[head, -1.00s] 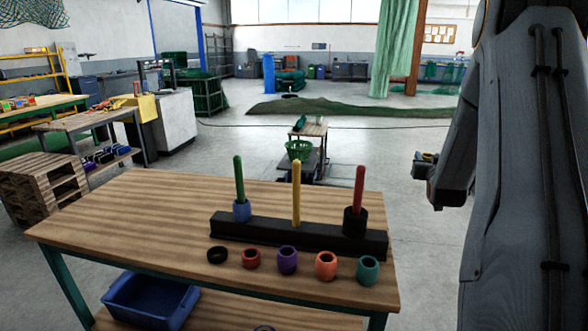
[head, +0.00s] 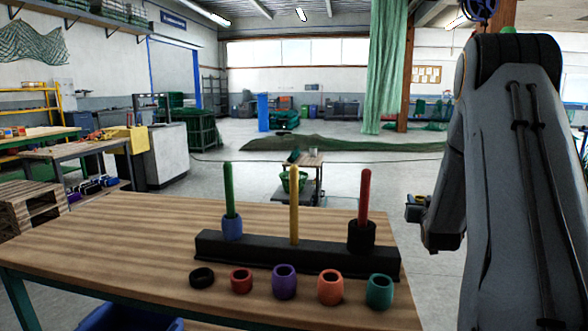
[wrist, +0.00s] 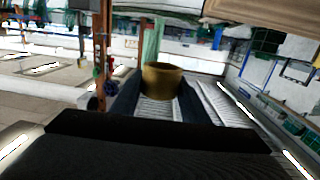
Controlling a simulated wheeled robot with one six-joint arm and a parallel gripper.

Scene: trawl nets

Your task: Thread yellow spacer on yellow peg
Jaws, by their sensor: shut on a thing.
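The yellow peg (head: 294,204) stands upright and bare in the middle of the black base (head: 285,258) on the wooden table. The yellow spacer (wrist: 162,80) is a dark yellow ring in the wrist view, between the two fingers of my gripper (wrist: 158,92). The gripper is shut on it, and the spacer is clear of the table. In the head view I cannot make out the spacer; my arm is at the right, apart from the peg.
The green peg (head: 229,190) carries a blue spacer (head: 232,228); the red peg (head: 364,196) carries a black one (head: 361,237). Loose black, red, purple (head: 284,281), orange and teal (head: 379,291) rings line the table's front. The table's left part (head: 110,240) is clear.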

